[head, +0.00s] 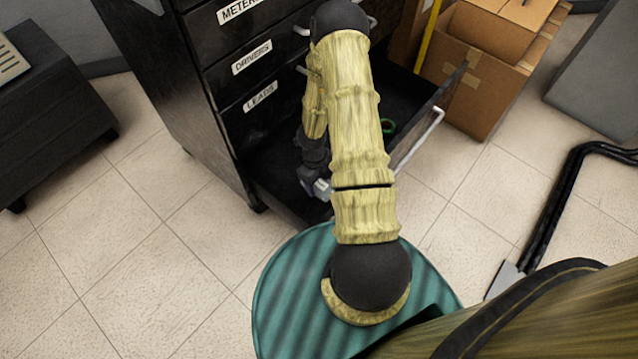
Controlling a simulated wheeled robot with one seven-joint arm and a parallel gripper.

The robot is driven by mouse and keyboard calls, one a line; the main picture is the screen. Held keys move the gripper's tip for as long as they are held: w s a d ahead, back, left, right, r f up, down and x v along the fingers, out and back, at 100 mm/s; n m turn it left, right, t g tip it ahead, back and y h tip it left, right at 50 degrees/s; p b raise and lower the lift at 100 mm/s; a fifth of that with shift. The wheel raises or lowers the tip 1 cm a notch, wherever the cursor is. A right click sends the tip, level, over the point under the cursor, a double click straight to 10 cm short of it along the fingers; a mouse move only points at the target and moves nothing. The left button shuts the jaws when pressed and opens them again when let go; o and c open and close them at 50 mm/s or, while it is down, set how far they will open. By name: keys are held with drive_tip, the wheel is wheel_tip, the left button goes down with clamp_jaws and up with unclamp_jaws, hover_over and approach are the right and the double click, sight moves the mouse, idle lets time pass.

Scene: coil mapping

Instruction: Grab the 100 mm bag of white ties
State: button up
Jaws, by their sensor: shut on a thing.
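My gripper (317,186) is low inside the open bottom drawer (272,186) of the black cabinet, near its front left part. It is shut on a small pale thing (323,189), of which only a little shows. The pale thing looks whitish, like a bag of white ties, but it is too small to read any size on it. My arm crosses the drawer and hides much of its inside. No other bag of ties can be made out.
Closed drawers labelled DRIVERS (252,57) and LEADS (259,97) are above. Cardboard boxes (480,75) stand behind right. Black cables (552,195) run along the right floor. The left floor is clear.

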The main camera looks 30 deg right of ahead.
sight(319, 183)
wheel_tip(319, 183, up, 10)
drive_tip(key=p, duration=0.5)
